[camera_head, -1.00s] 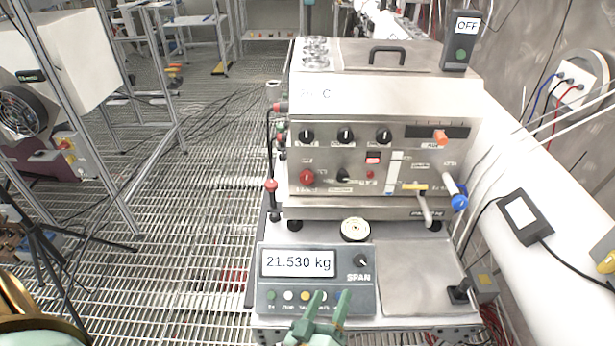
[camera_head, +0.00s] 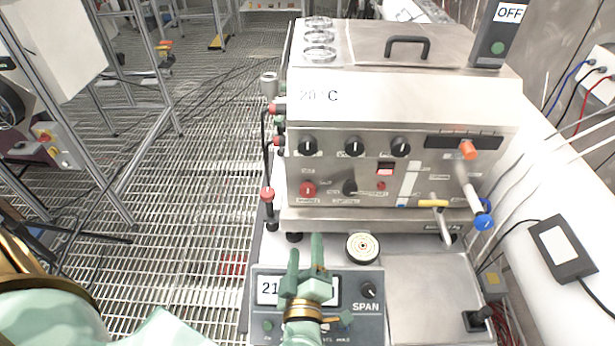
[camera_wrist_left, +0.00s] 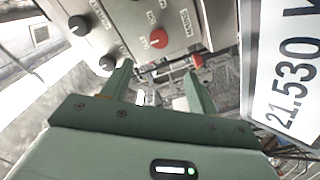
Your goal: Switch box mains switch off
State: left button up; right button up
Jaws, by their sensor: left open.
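The switch box (camera_head: 340,175) is a steel unit with knobs on its front. Its red rotary knob (camera_head: 308,188), at the lower left of the front, seems to be the mains switch; its setting is too small to read. The knob also shows in the left wrist view (camera_wrist_left: 158,39), beyond the fingers. My left gripper (camera_head: 305,250) is open and empty, in front of and below the red knob, apart from it. In the left wrist view its fingers (camera_wrist_left: 158,72) stand spread below the knob. My right gripper is not in view.
A scale with a display (camera_head: 268,288) lies below my left gripper, which partly covers it. A round disc (camera_head: 362,248) sits behind it. A red plug with a cable (camera_head: 267,194) hangs left of the box. A yellow-handled lever (camera_head: 433,204) is at the right.

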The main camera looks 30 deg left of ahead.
pick_arm(q)
send_near(307, 193)
jog(key=w, duration=0.1)
jog(key=x, duration=0.9)
jog(key=shift+a+b, duration=0.3)
jog(key=shift+b, duration=0.1)
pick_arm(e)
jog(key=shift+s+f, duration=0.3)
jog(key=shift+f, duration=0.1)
